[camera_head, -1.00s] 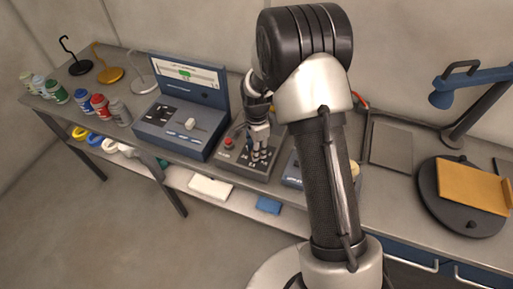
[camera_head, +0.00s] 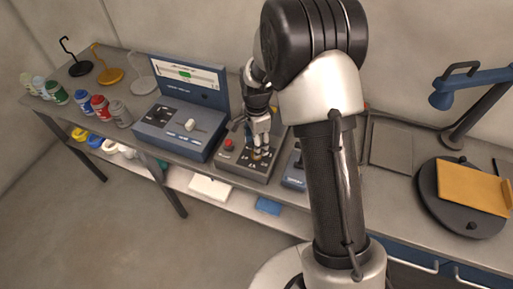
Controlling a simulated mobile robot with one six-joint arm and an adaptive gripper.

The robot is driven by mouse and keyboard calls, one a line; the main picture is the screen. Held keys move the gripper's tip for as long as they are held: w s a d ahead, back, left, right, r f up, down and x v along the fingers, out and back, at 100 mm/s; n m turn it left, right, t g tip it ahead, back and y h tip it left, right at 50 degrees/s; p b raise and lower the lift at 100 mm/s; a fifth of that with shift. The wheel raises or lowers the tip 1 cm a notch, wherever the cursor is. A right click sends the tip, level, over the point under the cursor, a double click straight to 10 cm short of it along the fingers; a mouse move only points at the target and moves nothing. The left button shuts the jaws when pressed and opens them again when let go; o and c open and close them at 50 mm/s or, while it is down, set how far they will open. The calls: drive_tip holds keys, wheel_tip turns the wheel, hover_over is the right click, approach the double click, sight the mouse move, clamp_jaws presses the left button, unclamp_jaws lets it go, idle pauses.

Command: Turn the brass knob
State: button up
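A dark grey control box (camera_head: 236,170) stands on the bench, with a red button (camera_head: 228,144) at its left and small light markings on top. My gripper (camera_head: 259,148) points down over the right part of this box, with its fingertips close to the top face. A small brass-coloured patch, likely the brass knob (camera_head: 256,156), shows at the fingertips. The fingers largely hide it, so I cannot tell whether they touch it or are closed around it.
A blue-grey console (camera_head: 178,148) with a raised display panel stands left of the box. A small blue device (camera_head: 293,172) is close on the right, partly behind my arm. Jars (camera_head: 100,106) and hooked stands are farther left; a round turntable (camera_head: 462,217) and blue lamp (camera_head: 470,85) are right.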

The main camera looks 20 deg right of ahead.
wheel_tip(320, 180, up, 8)
idle(0.6)
drive_tip(key=s+r+n+t+b, duration=0.2)
drive_tip(key=s+r+n, duration=0.6)
drive_tip(key=s+r, duration=0.5)
drive_tip(key=s+n+t+b, duration=0.2)
drive_tip(key=s+n, duration=0.6)
drive_tip(key=s, duration=0.6)
drive_tip(key=shift+s+f+t, duration=0.3)
drive_tip(key=shift+s, duration=0.05)
drive_tip(key=shift+o, duration=0.4)
